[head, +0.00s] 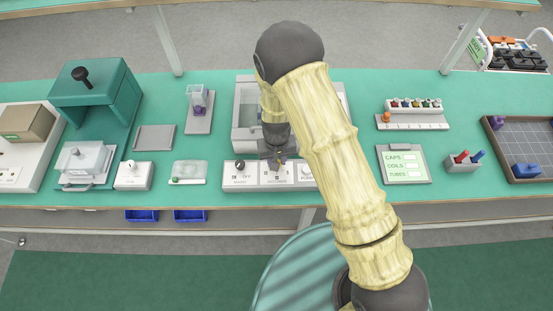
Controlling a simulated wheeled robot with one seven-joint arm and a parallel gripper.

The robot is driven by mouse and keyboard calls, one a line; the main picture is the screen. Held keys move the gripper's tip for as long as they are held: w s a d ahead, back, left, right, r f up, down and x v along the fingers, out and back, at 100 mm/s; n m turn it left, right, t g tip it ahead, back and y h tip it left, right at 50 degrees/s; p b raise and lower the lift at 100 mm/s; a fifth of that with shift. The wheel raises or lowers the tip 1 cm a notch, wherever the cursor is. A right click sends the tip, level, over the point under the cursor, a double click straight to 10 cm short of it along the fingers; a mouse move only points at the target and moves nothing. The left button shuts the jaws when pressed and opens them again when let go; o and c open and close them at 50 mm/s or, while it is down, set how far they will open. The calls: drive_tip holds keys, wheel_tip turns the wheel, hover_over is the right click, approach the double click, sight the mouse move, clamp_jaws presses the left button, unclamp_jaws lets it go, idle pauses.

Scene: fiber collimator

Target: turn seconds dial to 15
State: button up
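A grey machine (243,108) with a recessed, clear-looking front stands at the middle of the bench. Along its front edge is a row of white control panels (262,178). The left panel carries a black knob (240,165). My gripper (278,160) points down over the middle panel, very close to it. The knob or dial there is mostly hidden under the gripper; a small yellowish part shows between the fingers. The right panel (307,173) is partly covered by my arm. The panel lettering and dial marks are too small to read surely. Whether the fingers touch anything cannot be told.
Left of the machine are a clear tray (189,170), a white box with a knob (134,175) and a green press (95,90). My arm hides the machine's right part.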

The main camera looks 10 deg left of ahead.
drive_tip(key=m, duration=0.6)
drive_tip(key=shift+m, duration=0.4)
drive_tip(key=o, duration=1)
drive_tip(key=shift+c, duration=0.2)
wheel_tip(320, 180, up, 17)
drive_tip(key=b, duration=0.1)
drive_tip(key=shift+r, duration=0.2)
drive_tip(key=shift+d, duration=0.1)
